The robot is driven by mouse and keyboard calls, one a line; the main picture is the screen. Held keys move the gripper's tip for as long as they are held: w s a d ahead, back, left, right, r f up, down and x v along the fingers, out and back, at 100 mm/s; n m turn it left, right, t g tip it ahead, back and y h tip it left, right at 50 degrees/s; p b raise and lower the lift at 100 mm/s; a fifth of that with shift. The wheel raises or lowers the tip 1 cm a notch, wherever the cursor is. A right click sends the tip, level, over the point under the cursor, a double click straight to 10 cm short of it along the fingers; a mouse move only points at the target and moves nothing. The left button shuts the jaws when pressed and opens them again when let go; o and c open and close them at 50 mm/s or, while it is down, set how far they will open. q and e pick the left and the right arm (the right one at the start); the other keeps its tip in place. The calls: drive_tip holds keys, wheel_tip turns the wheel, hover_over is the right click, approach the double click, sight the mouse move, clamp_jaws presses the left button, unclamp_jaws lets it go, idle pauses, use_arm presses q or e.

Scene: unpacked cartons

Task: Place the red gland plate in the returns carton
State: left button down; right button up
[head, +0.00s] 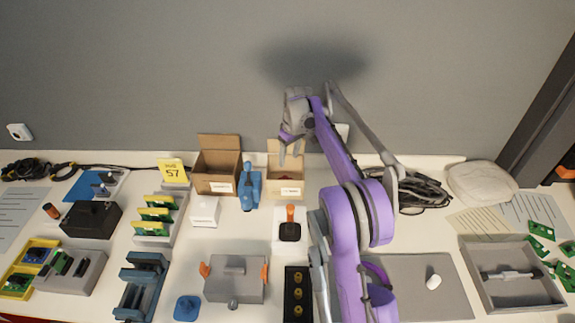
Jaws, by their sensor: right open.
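Two open cardboard cartons stand at the back of the table: a taller brown carton (215,184) on the left and a lighter carton (286,190) on the right. Both have white labels that are too small to read, so I cannot tell which is the returns carton. A reddish patch (284,174) shows inside the right carton; it may be the red gland plate, but its shape is unclear. My right gripper (291,155) is open above the right carton, pointing down, with nothing visible between its fingers. My left gripper is out of view.
A blue tool (249,188) stands between the cartons. A white block (205,211), a grey box with orange clips (236,280) and an orange-handled item (290,225) are in front. A grey tray (511,292) sits at right; black cables (424,192) lie behind my right arm.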

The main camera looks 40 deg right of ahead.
drive_tip(key=s+a+r+t, duration=0.1)
drive_tip(key=s+a+r, duration=0.1)
drive_tip(key=s+a, duration=0.6)
drive_tip(key=s+a+r, duration=0.3)
drive_tip(key=s+a, duration=0.2)
drive_tip(key=a, duration=0.7)
drive_tip(key=shift+m+t, duration=0.4)
drive_tip(key=shift+t, duration=0.3)
drive_tip(key=s+a+f, duration=0.1)
drive_tip(key=s+a, duration=0.1)
drive_tip(key=s, duration=0.1)
drive_tip(key=s+a+f, duration=0.2)
drive_tip(key=s, duration=0.2)
drive_tip(key=s+a+f, duration=0.1)
drive_tip(key=s+a, duration=0.1)
drive_tip(key=s, duration=0.1)
drive_tip(key=shift+s+a+f, duration=0.15)
drive_tip(key=shift+s+a, duration=0.15)
drive_tip(key=shift+a, duration=0.05)
drive_tip(key=s+a+f, duration=0.3)
drive_tip(key=s+f, duration=0.2)
drive_tip(key=s, duration=0.2)
drive_tip(key=shift+s+t, duration=0.25)
drive_tip(key=shift+t, duration=0.15)
